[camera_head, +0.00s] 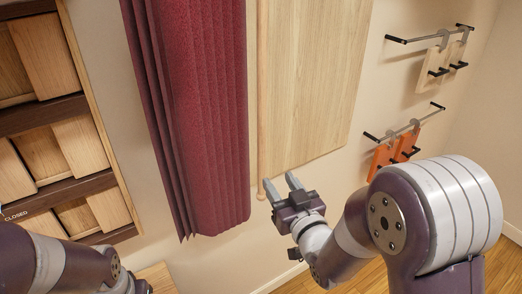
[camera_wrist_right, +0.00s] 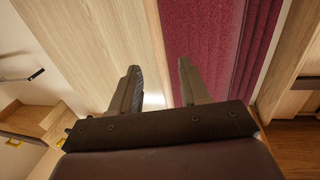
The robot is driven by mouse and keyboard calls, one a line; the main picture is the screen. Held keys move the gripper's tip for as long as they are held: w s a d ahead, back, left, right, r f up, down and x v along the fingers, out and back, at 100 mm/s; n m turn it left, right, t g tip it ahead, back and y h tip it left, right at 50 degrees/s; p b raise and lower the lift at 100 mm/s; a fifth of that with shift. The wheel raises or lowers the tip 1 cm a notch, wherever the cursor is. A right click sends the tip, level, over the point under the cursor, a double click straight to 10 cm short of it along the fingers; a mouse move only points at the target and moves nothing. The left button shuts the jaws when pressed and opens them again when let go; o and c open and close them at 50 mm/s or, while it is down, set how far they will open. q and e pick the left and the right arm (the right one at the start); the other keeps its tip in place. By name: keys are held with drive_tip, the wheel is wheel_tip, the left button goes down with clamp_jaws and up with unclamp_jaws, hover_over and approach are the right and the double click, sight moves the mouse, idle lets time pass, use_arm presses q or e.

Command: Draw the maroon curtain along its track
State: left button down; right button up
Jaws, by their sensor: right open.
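The maroon curtain (camera_head: 205,110) hangs in folds at the left-centre of the head view, and it also shows in the right wrist view (camera_wrist_right: 212,40). A thin pale wooden rod (camera_head: 262,110) hangs beside its right edge and ends in a small knob. The curtain's track is out of view. My right gripper (camera_head: 281,183) is open and empty, with its fingertips just right of the rod's lower end. I cannot tell whether they touch it. In the right wrist view the two fingers (camera_wrist_right: 158,75) stand apart. My left arm enters at the lower left, and its fingers are out of view.
A pale wood panel (camera_head: 310,80) is on the wall behind the rod. Wall rails hold beige (camera_head: 438,68) and orange (camera_head: 393,152) pieces at the right. A shelf unit with wooden blocks (camera_head: 50,83) stands at the left. Wooden floor (camera_head: 340,281) shows below.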

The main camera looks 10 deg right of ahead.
sight(263, 156)
drive_tip(key=w+p, duration=0.1)
drive_tip(key=w, duration=0.2)
drive_tip(key=w+a+p, duration=0.1)
drive_tip(key=w+p, duration=0.1)
drive_tip(key=w, duration=0.2)
drive_tip(key=w+p, duration=0.1)
drive_tip(key=w, duration=0.3)
drive_tip(key=shift+a, duration=0.25)
drive_tip(key=shift+w+a+p, duration=0.3)
drive_tip(key=shift+w+p, duration=0.1)
drive_tip(key=shift+w, duration=0.15)
drive_tip(key=shift+w+d+f, duration=0.1)
drive_tip(key=shift+d+f, duration=0.05)
clamp_jaws()
